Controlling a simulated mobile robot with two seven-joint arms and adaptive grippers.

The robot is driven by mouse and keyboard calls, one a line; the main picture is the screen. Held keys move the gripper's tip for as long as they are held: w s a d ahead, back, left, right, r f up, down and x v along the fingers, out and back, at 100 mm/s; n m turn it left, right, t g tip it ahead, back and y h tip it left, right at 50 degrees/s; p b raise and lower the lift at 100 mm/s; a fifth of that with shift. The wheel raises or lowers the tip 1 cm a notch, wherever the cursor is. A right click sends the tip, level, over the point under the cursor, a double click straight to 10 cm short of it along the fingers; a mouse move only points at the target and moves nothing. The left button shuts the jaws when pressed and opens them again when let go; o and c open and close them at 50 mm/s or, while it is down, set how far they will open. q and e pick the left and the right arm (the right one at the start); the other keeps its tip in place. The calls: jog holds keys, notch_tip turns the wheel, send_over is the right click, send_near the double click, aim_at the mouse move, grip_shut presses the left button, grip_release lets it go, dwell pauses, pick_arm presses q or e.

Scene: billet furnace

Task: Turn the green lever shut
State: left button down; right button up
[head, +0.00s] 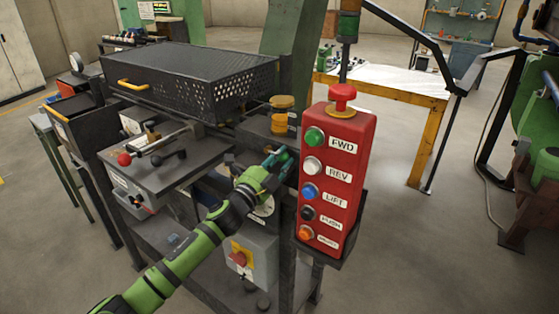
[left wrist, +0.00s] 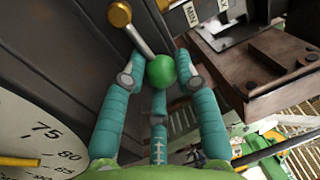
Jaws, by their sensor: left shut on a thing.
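The green lever shows in the left wrist view as a green ball knob (left wrist: 160,70) on a bare metal rod (left wrist: 132,36). The rod runs up and left to a brass pivot (left wrist: 119,13) on a dark panel. My left gripper (left wrist: 160,84) has its teal fingers closed around the knob, with fingers on both sides and one below it. In the head view my left gripper (head: 280,161) reaches in behind the red button box, at the dark machine's side. The lever is hard to make out there. My right gripper is not in view.
A red button box (head: 336,185) stands just right of my left gripper. A white dial gauge (left wrist: 35,120) sits close to the fingers in the left wrist view. A brown block (left wrist: 265,88) and a plate marked MIN lie to the right. A grey switch box (head: 250,259) is below.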

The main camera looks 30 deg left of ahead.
pick_arm(q)
jog(key=shift+a+r, duration=0.1)
jog(key=shift+r, duration=0.4)
jog(key=c, duration=0.9)
grip_release()
jog(key=shift+c, duration=0.2)
jog(key=shift+f, duration=0.25)
jog(key=shift+s+f, duration=0.1)
jog(key=shift+s, duration=0.05)
jog(key=shift+s+f, duration=0.1)
jog(key=shift+s, duration=0.15)
jog(key=s+f, duration=0.1)
jog(key=s, duration=1)
jog(key=shift+a+f, duration=0.25)
